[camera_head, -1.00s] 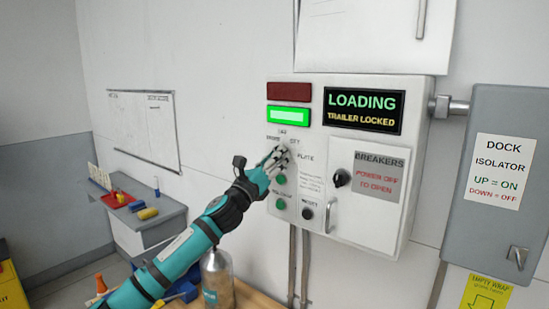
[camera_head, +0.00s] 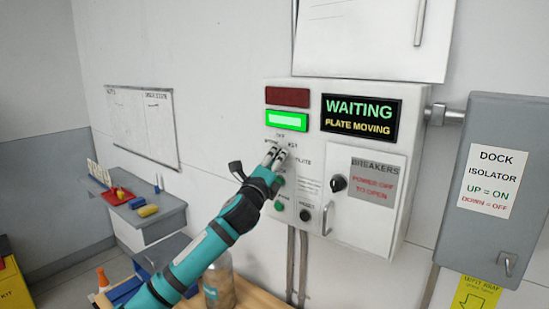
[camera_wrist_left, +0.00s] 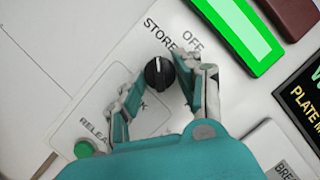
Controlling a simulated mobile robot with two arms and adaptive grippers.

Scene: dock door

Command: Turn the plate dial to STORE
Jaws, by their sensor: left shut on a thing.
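The black plate dial (camera_wrist_left: 158,73) sits on the white control box (camera_head: 309,170) on the wall. In the left wrist view its white pointer line points up the picture, roughly at the STORE label (camera_wrist_left: 160,35); the OFF label (camera_wrist_left: 193,38) lies to the right. My left gripper (camera_head: 274,155) reaches the dial from the lower left and hides it in the head view. In the left wrist view its fingers (camera_wrist_left: 168,85) are shut on the dial, one on each side. The display (camera_head: 361,115) reads WAITING, PLATE MOVING. My right gripper is not in view.
A green lamp (camera_head: 286,121) is lit below a dark red one (camera_head: 288,97). Green and black buttons sit below the dial. The breaker door (camera_head: 372,205) and a grey dock isolator box (camera_head: 498,185) are to the right. A bottle (camera_head: 219,283) stands below my arm.

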